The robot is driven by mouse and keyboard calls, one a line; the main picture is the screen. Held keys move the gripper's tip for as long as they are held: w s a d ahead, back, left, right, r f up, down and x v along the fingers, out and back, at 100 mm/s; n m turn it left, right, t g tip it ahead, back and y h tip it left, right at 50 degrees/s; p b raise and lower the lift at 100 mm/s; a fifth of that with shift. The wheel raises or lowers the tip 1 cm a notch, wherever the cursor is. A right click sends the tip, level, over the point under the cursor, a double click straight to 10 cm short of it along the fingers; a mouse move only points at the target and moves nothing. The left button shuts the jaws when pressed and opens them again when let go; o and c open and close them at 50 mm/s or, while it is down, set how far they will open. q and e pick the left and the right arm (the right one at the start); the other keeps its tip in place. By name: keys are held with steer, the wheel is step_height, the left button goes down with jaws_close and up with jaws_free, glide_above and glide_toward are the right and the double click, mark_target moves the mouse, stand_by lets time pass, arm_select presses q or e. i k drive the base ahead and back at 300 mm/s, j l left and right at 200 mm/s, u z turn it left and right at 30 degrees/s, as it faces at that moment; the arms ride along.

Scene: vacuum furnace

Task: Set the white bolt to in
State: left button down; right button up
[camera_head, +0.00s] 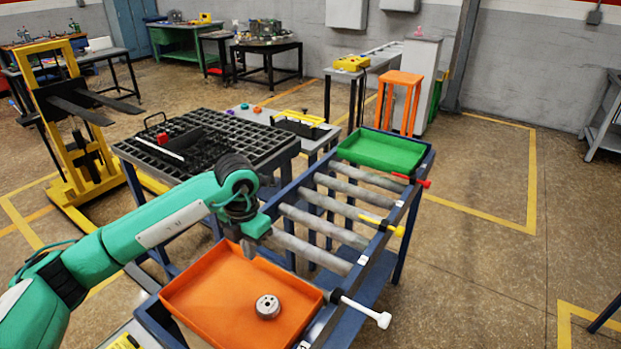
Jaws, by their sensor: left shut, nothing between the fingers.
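The white bolt (362,309) is at the near right of the blue-framed roller cart (398,232). Its shaft runs through a dark bracket by the orange tray, and its knobbed end sticks out to the right past the frame. My left gripper (249,248) points down over the back edge of the orange tray, left of and behind the bolt and apart from it. It is shut and empty. My right gripper is not in view.
The orange tray (205,292) holds a round metal part (267,307). Behind it are grey rollers (325,228), a yellow bolt (384,224), a red bolt (412,180) and a green tray (385,150). A black grid table (215,140) stands left. The floor right of the cart is clear.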

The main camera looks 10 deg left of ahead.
mark_target(383, 320)
steer(key=k+j, duration=0.1)
steer(key=j, duration=0.25)
steer(key=k+j, duration=0.1)
steer(key=j, duration=0.25)
steer(key=k+j, duration=0.1)
steer(key=j, duration=0.2)
steer(key=k+j, duration=0.1)
steer(key=j, duration=0.25)
